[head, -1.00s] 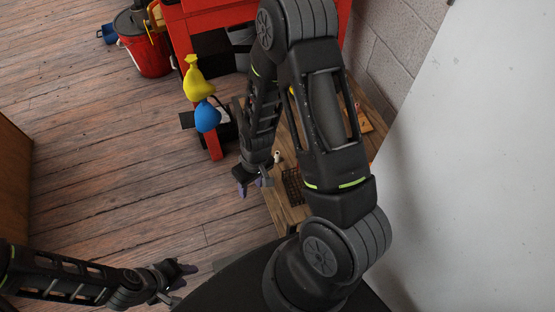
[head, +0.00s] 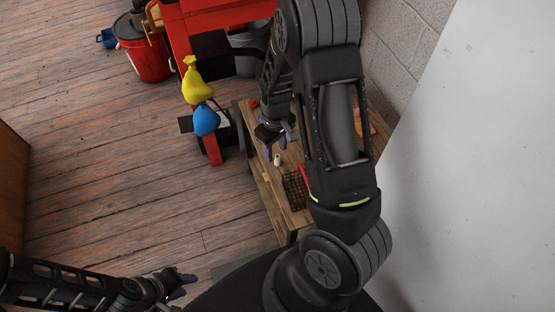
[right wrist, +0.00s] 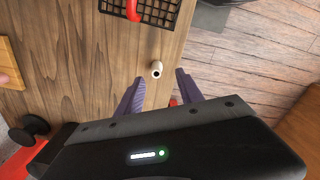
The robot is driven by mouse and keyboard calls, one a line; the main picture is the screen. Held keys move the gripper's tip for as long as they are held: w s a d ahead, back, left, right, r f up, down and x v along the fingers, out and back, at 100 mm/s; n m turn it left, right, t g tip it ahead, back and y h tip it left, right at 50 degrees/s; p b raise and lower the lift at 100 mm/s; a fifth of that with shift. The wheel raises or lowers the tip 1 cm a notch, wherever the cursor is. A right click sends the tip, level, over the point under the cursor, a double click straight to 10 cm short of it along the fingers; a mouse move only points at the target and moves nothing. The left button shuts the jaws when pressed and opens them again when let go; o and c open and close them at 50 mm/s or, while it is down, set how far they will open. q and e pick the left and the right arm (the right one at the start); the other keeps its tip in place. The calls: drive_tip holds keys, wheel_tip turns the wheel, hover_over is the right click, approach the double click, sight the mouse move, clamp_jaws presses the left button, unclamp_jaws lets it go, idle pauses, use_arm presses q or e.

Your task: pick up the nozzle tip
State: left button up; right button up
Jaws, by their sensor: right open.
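The nozzle tip looks to be a small off-white cylinder (right wrist: 156,70) standing on the wooden bench top. In the head view the same pale piece (head: 277,160) sits just beyond the dark wire basket. My right gripper (head: 276,146) is open over the bench close to the piece. In the right wrist view its two purple fingers (right wrist: 160,77) are spread, and the piece shows just ahead of the gap between their tips, with nothing held. My left gripper (head: 184,285) hangs low at the lower left, away from the bench; its jaw opening is unclear.
A black wire basket (head: 296,190) with a red handle (right wrist: 133,10) stands on the wooden bench (right wrist: 65,60) near the piece. A dark knobbed object (right wrist: 30,130) lies at the wrist view's left. A red cart (head: 180,60) with yellow and blue bags (head: 206,120) stands to the left.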

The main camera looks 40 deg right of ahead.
sight(277, 157)
drive_tip(key=shift+f, duration=0.1)
drive_tip(key=f, duration=0.5)
drive_tip(key=shift+w+d+b, duration=0.1)
drive_tip(key=shift+d+b, duration=0.15)
drive_tip(key=shift+b, duration=0.05)
drive_tip(key=shift+c, duration=0.3)
clamp_jaws()
idle(0.4)
